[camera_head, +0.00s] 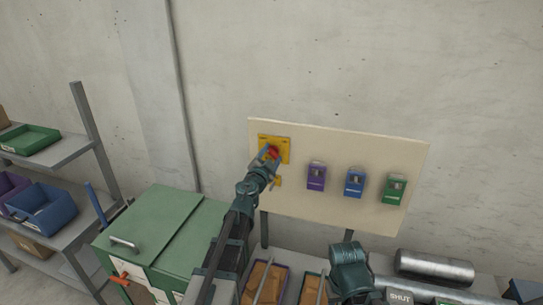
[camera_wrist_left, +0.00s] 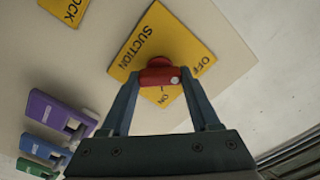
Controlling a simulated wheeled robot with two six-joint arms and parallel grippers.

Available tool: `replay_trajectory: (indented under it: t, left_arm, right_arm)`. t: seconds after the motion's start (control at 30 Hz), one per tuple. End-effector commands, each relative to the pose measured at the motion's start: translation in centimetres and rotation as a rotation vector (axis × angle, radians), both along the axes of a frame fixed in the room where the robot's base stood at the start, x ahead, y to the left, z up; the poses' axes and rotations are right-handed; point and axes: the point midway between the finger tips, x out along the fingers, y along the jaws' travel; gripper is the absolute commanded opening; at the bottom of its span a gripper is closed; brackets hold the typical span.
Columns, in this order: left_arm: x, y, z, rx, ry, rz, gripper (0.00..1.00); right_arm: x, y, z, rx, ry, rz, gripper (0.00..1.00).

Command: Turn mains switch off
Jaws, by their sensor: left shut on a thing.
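A yellow switch plate (camera_head: 284,143) is on the cream panel, left of three coloured boxes. In the left wrist view the plate (camera_wrist_left: 146,35) reads SUCTION, with OFF and ON marks. A red knob (camera_head: 273,153) stands at its middle. My left gripper (camera_head: 268,159) is shut on this knob. In the left wrist view its two fingers (camera_wrist_left: 158,82) touch both sides of the red knob (camera_wrist_left: 158,74), which has a white dot at its right end. I cannot tell exactly which mark the knob points to. My right gripper does not show.
The panel (camera_head: 340,212) also carries a purple box (camera_head: 316,177), a blue box (camera_head: 354,183) and a green box (camera_head: 394,189). A LOCK plate (camera_wrist_left: 68,8) is close by. A green cabinet (camera_head: 160,225) and shelves (camera_head: 60,150) stand at left.

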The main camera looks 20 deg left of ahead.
Motion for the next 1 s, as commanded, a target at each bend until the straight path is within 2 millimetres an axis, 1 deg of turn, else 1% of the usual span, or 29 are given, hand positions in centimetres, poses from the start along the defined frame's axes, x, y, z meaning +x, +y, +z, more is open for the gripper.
replay_trajectory:
  t: [0.53,0.57,0.6,0.7,1.0]
  left_arm:
    - [-0.22,-0.06,-0.09,-0.020,0.001,-0.001,0.07]
    - [-0.22,-0.06,-0.10,-0.020,0.001,-0.001,0.68]
    - [-0.21,-0.06,-0.10,-0.020,0.001,-0.001,0.75]
    - [-0.16,-0.06,-0.08,-0.019,0.001,-0.001,0.93]
    - [-0.11,-0.05,-0.04,-0.018,0.001,-0.001,0.93]
  right_arm:
    - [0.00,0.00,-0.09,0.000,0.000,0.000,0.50]
    - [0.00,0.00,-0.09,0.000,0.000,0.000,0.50]
    - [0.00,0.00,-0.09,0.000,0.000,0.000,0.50]
    - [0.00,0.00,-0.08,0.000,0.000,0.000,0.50]
    - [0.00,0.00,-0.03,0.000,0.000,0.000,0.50]
